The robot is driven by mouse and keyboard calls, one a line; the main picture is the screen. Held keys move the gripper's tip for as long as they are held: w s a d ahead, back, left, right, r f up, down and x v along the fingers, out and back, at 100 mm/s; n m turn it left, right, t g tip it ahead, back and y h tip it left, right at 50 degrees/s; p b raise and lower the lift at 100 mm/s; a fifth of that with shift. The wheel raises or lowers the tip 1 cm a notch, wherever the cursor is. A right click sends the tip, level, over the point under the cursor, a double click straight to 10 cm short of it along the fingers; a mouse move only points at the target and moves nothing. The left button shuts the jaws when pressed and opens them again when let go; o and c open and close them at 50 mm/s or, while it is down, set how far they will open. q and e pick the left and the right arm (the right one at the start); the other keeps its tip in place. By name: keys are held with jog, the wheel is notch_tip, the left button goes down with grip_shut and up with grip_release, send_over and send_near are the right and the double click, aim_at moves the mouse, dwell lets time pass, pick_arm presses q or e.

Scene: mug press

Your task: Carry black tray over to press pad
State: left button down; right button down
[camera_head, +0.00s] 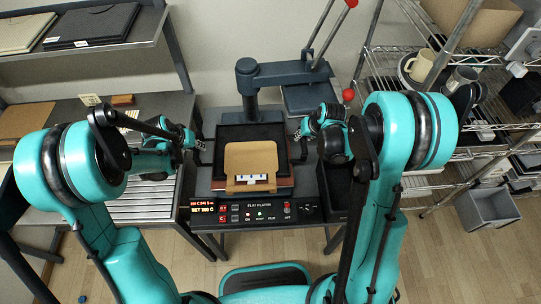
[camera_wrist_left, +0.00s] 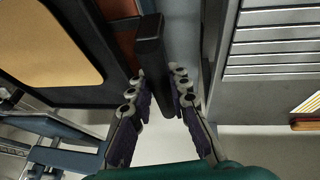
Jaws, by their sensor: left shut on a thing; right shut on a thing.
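The black tray (camera_head: 232,132) is over the flat press's reddish-brown pad (camera_head: 288,183), between my two grippers. I cannot tell whether it rests on the pad or hangs just above it. A tan sheet (camera_head: 250,158) with a black-and-white strip lies in the tray and also shows in the left wrist view (camera_wrist_left: 45,42). My left gripper (camera_head: 201,146) is shut on the tray's black handle (camera_wrist_left: 149,40) at the left side. My right gripper (camera_head: 297,138) is shut at the tray's right side; its grip is partly hidden by the arm.
The press's raised upper plate (camera_head: 310,97) is swung to the back right, with red-knobbed levers. A control panel (camera_head: 255,211) faces the front. A slatted bench (camera_head: 145,205) stands left, and a wire rack with mugs (camera_head: 420,65) stands right.

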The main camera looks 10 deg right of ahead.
pick_arm(q)
jog(key=shift+d, duration=0.1)
pick_arm(e)
jog(key=shift+d, duration=0.1)
pick_arm(q)
jog(key=shift+a, duration=0.25)
pick_arm(e)
jog(key=shift+a, duration=0.2)
pick_arm(q)
jog(key=shift+d+f, duration=0.1)
jog(key=shift+f, duration=0.05)
pick_arm(e)
jog(key=shift+d, duration=0.1)
